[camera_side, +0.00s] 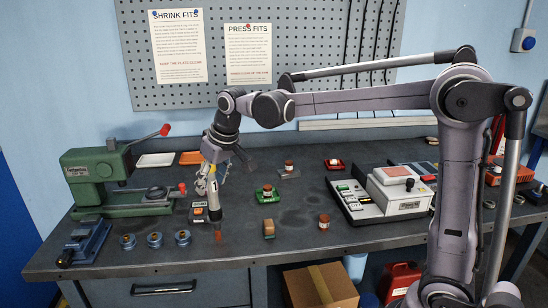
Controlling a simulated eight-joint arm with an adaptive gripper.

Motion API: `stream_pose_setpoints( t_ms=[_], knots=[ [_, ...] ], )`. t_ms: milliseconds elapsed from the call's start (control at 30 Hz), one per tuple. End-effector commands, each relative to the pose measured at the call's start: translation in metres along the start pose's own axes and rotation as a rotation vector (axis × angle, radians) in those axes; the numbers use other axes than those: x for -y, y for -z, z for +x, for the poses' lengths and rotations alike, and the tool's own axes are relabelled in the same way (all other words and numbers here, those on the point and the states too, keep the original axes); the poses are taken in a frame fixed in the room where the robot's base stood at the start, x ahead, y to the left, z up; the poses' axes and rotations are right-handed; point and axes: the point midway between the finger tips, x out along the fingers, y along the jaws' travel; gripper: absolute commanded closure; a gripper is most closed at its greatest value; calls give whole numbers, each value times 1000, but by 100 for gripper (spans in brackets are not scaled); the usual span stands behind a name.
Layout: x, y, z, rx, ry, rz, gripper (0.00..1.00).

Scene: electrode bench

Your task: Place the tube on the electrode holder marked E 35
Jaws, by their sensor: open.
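My gripper (210,190) points down over the left-centre of the bench, with its fingers apart. A pale upright piece with a dark lower part (214,211) stands directly below the fingers. It may be the tube, but I cannot tell, nor whether the fingers touch it. A red holder (334,165) stands further back right. The E 35 marking is too small to read on any of them.
A green press (92,172) with a red-knobbed lever stands left, with a blue vise (83,243) and several blue round fittings (155,239) in front. A wooden block (269,229) and a brown jar (324,222) stand near the front. A control unit (398,190) is right.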

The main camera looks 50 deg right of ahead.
Motion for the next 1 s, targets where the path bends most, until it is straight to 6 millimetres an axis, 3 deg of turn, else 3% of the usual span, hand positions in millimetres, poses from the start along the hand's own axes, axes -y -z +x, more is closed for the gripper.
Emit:
stream_pose_setpoints(
  t_ms=[400, 600, 833, 1000],
  knots=[
    [0, 0, -75, 0, 0, 0, 50],
    [0, 0, -103, 0, 0, 0, 50],
    [-1, -5, -115, -4, 0, 0, 50],
    [-5, -38, -112, -38, 1, 0, 50]
  ],
)
